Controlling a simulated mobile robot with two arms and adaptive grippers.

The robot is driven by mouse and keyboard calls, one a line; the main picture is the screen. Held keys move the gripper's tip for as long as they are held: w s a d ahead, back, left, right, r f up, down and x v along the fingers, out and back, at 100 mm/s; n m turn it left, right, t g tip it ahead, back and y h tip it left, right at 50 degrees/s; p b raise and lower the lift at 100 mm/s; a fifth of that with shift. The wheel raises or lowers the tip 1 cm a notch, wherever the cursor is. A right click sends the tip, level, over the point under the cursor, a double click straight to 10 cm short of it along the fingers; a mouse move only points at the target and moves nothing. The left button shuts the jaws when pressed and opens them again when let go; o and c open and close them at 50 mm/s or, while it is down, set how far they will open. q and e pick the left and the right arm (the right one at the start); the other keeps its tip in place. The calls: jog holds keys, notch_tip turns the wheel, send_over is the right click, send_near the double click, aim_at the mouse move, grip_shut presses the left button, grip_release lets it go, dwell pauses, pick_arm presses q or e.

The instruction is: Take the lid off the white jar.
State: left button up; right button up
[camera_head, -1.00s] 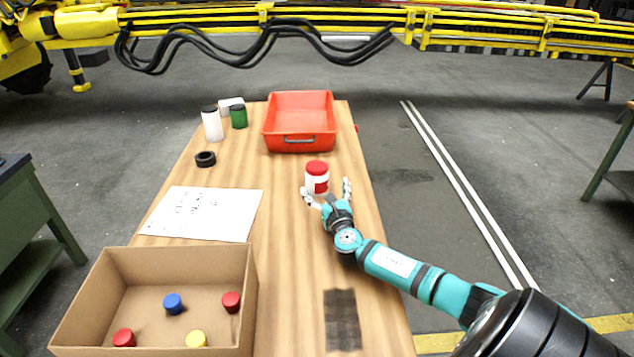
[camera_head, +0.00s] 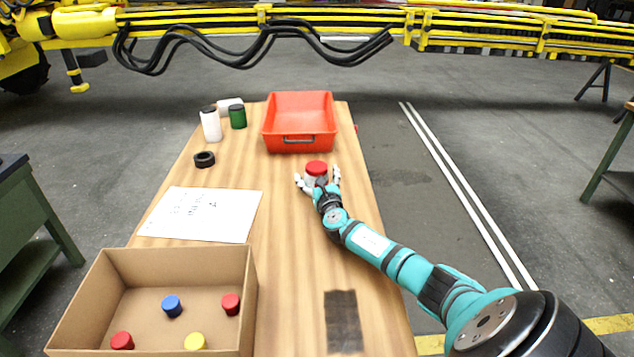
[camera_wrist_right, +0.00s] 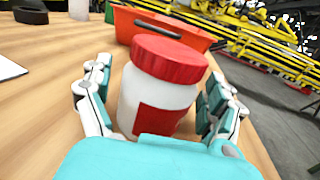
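The white jar (camera_wrist_right: 149,104) stands upright on the wooden table, with a red label on its side. Its red lid (camera_wrist_right: 170,58) sits on top; the lid also shows in the head view (camera_head: 316,168). My right gripper (camera_head: 318,178) is open, with one finger on each side of the jar. In the right wrist view the fingers (camera_wrist_right: 160,95) flank the jar body below the lid, with a gap at least on the left side. My left gripper is in neither view.
A red tray (camera_head: 300,146) stands behind the jar. A white bottle (camera_head: 211,126), a green can (camera_head: 238,118) and a black ring (camera_head: 204,159) are at back left. A paper sheet (camera_head: 200,214) and a cardboard box (camera_head: 180,262) with coloured caps lie left. The table around the jar is clear.

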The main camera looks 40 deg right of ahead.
aim_at(317, 165)
jog(key=c, duration=1.1)
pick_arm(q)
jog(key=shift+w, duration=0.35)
pick_arm(e)
jog(key=shift+r, duration=0.1)
jog(key=shift+r, duration=0.25)
notch_tip(317, 165, up, 3)
jog(key=shift+p, duration=0.55)
jog(key=s+d, duration=0.1)
jog(key=s, duration=0.3)
jog(key=s+d+b, duration=0.1)
jog(key=s, duration=0.4)
jog(key=s+d+r+b, duration=0.1)
jog(key=s, duration=0.3)
jog(key=shift+s+d, duration=0.15)
jog(key=shift+s, duration=0.2)
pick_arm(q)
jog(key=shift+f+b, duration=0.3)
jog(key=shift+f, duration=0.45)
pick_arm(e)
jog(key=shift+s+d+r, duration=0.1)
jog(key=shift+s+d, duration=0.05)
jog(key=shift+s, duration=0.3)
jog(key=shift+s+d+r, duration=0.1)
jog(key=shift+s, duration=0.35)
